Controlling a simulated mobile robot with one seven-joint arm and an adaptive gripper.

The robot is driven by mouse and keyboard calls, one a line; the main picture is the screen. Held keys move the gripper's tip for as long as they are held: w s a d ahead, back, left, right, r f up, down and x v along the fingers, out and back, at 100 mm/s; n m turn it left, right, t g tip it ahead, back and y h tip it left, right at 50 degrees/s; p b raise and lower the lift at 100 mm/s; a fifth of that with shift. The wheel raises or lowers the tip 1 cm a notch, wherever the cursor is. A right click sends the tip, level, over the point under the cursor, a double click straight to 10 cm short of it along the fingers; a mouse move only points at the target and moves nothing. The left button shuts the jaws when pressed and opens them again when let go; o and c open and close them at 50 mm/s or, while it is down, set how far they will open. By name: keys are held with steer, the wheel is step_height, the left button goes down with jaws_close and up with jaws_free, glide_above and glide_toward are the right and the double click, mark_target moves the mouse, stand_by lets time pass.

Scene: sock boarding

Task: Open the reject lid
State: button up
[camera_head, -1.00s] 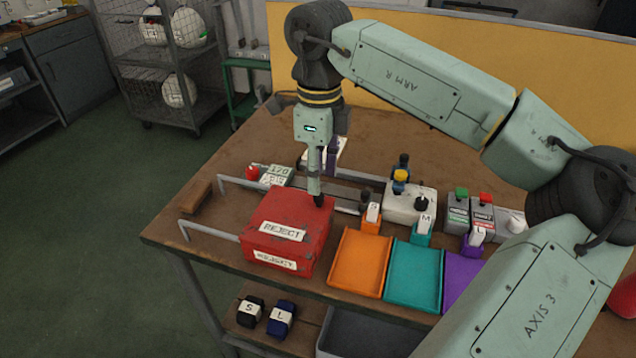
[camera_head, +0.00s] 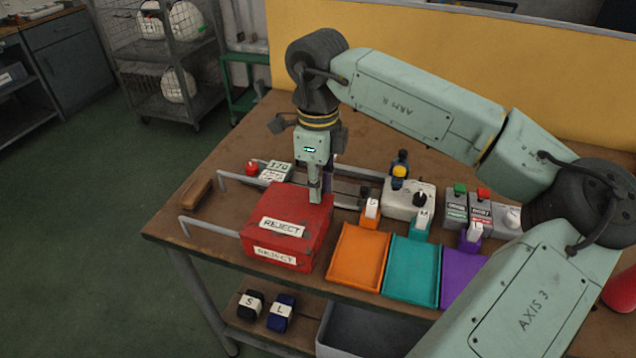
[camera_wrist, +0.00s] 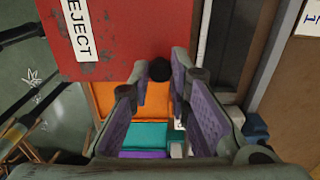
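The red reject box (camera_head: 276,257) stands at the table's left front, with REJECT labels on its top and front. Its lid (camera_head: 300,205) lies flat and looks closed; it also shows in the wrist view (camera_wrist: 120,40). A round black knob (camera_wrist: 160,70) sits at the lid's edge. My gripper (camera_head: 315,198) points down over the lid's back right corner. In the wrist view its purple-padded fingers (camera_wrist: 158,84) are apart, with the knob between or just beyond their tips. I cannot tell whether they touch it. The head view hides the knob behind the fingers.
Orange (camera_head: 357,258), teal (camera_head: 411,270) and purple (camera_head: 460,275) trays lie right of the box. A grey metal rail (camera_head: 210,228) runs beside its left side. The table's front edge is close to the box.

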jaws_close()
stand_by(0.3)
steer(key=w+a+b, duration=0.2)
steer(key=w+a, duration=0.2)
steer(key=a, duration=0.8)
steer(key=o, duration=0.6)
jaws_free()
